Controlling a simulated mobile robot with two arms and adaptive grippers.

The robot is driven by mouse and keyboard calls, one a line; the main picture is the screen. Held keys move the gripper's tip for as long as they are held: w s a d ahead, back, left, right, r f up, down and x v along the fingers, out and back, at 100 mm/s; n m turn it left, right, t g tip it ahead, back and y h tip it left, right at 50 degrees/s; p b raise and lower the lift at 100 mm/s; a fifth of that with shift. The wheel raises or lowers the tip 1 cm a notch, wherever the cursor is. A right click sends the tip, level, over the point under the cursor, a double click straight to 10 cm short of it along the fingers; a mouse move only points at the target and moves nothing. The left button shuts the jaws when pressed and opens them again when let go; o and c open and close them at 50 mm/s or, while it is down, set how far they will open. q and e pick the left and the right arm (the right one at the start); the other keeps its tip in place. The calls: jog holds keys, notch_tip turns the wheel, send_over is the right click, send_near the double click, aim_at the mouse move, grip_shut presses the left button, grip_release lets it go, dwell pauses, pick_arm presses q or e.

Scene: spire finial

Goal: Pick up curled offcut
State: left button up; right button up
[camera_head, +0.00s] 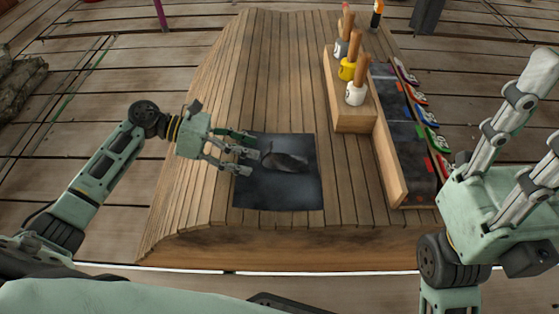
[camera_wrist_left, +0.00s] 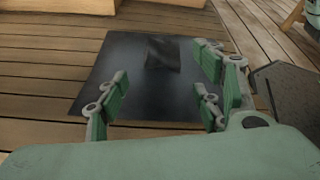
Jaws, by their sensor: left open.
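The curled offcut (camera_head: 285,161) is a dark grey, bent piece lying on a dark square mat (camera_head: 276,194) on the slatted wooden bench. My left gripper (camera_head: 248,153) is open and empty at the mat's left edge. Its fingers point right toward the offcut, with a small gap between. In the left wrist view, the dark piece (camera_wrist_left: 163,53) lies on the mat (camera_wrist_left: 140,105), ahead of the spread fingers (camera_wrist_left: 162,85). My right gripper (camera_head: 530,125) is at the right edge, away from the offcut, with some fingers cut off by the frame.
A wooden block (camera_head: 355,120) holding several wooden-handled tools stands right of the mat. Beside it is a dark tray (camera_head: 408,150) with a wooden rim and a row of coloured items along its far side. The bench boards (camera_head: 262,70) beyond the mat are clear.

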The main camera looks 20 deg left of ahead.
aim_at(265, 154)
pick_arm(q)
jog(key=b+x, duration=0.1)
jog(key=x, duration=0.4)
jog(key=shift+d+r+b, duration=0.1)
jog(key=shift+d+b, duration=0.05)
jog(key=shift+b, duration=0.25)
jog(key=shift+c, duration=0.5)
jog(key=c, duration=1.1)
jog(key=shift+c, duration=0.8)
jog(key=shift+r, duration=0.15)
